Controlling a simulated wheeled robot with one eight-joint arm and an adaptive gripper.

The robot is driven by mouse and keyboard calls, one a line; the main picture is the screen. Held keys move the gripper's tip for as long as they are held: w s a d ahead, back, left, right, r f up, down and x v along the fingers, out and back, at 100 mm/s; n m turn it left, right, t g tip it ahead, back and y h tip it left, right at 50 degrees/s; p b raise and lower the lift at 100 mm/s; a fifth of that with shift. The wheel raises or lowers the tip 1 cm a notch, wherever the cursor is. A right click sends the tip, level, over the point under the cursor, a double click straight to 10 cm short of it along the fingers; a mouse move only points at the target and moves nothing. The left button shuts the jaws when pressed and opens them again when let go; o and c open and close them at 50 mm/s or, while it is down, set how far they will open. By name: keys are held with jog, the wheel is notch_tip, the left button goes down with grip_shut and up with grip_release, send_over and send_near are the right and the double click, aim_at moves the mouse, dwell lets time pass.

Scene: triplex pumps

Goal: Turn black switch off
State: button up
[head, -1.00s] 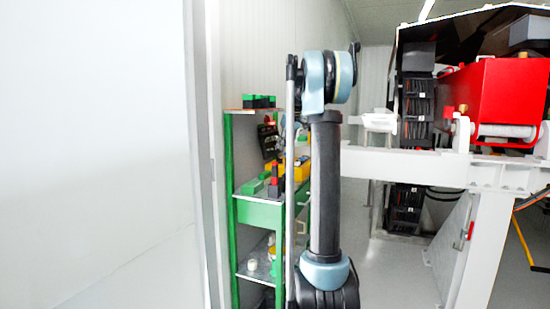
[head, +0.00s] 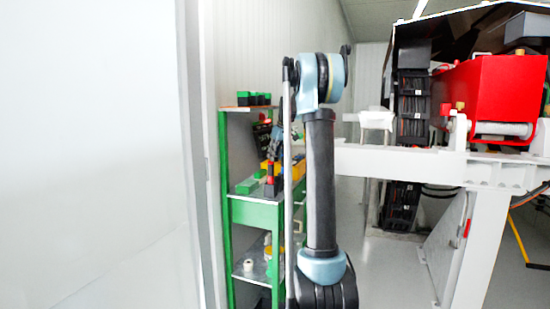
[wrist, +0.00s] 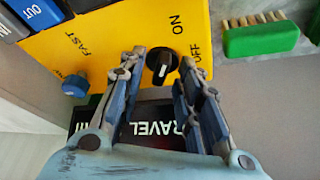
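The black switch (wrist: 161,62) is a round knob with a light pointer mark, on a yellow panel (wrist: 120,35) in the wrist view. ON and OFF are printed beside it, with OFF on the right. My gripper (wrist: 161,68) is open, its two blue-grey fingers on either side of the knob in the picture. I cannot tell whether they touch it. In the head view my arm hides most of the gripper and the switch; part of the yellow panel (head: 297,170) shows at the shelf.
A blue knob (wrist: 75,86) sits left of the switch. A green brush (wrist: 260,38) lies to the right. A dark box with TRAVEL lettering (wrist: 150,130) lies beneath the fingers. The green shelf (head: 226,200) stands by the wall; a white frame (head: 400,160) is to the right.

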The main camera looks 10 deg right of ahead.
jog(key=shift+s, duration=0.1)
grip_shut()
jog(key=shift+a+m, duration=0.1)
jog(key=shift+m, duration=0.6)
grip_release()
jog(key=shift+w+f, duration=0.1)
jog(key=shift+w, duration=0.1)
